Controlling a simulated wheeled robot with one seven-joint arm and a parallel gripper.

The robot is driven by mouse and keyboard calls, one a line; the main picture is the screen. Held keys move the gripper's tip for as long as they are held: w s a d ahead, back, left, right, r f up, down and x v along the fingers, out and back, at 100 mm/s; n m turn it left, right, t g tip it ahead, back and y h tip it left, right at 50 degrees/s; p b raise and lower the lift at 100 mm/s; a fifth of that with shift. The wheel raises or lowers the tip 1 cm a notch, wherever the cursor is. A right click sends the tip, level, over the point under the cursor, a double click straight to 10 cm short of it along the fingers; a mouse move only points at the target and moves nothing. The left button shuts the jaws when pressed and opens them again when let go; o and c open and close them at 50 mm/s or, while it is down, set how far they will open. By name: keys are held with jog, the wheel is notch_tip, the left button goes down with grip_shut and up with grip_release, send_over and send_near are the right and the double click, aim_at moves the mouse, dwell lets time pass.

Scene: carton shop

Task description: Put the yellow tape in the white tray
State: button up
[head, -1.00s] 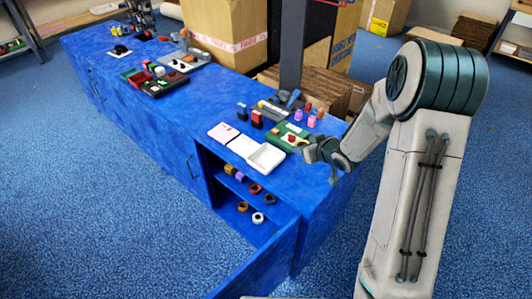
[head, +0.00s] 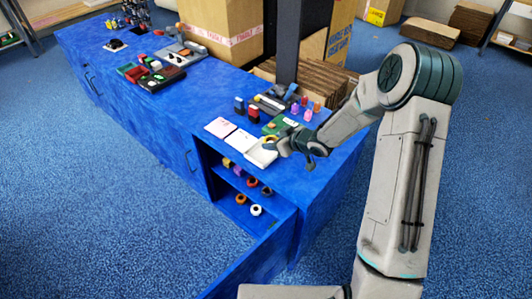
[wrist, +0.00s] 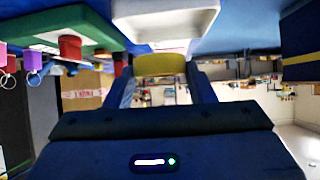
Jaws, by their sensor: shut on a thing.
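My gripper (wrist: 160,84) is shut on the yellow tape (wrist: 160,65), which sits between the two fingers in the wrist view. In the head view a small yellow spot of the tape (head: 270,140) shows at the tip of my gripper (head: 274,145). The white tray (head: 262,157) is on the blue counter, close beside and below the gripper in the head view. The tray also shows in the wrist view (wrist: 165,22), just beyond the tape. The gap between tape and tray is hard to judge.
A green tray (head: 283,124) with small items and several pink and orange pieces (head: 305,104) stand behind the white tray. Flat white and pink panels (head: 221,127) lie to its left. Several tape rolls (head: 252,181) sit on the open shelves below. A dark post (head: 285,45) rises behind.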

aim_at(266, 141)
jog(key=a+f, duration=0.1)
jog(key=w+a, duration=0.1)
jog(key=a, duration=0.1)
jog(key=shift+f, duration=2.4)
jog(key=shift+f+b, duration=0.25)
jog(key=shift+b, duration=0.1)
jog(key=o, duration=0.7)
jog(key=shift+r, duration=0.1)
jog(key=shift+c, duration=0.2)
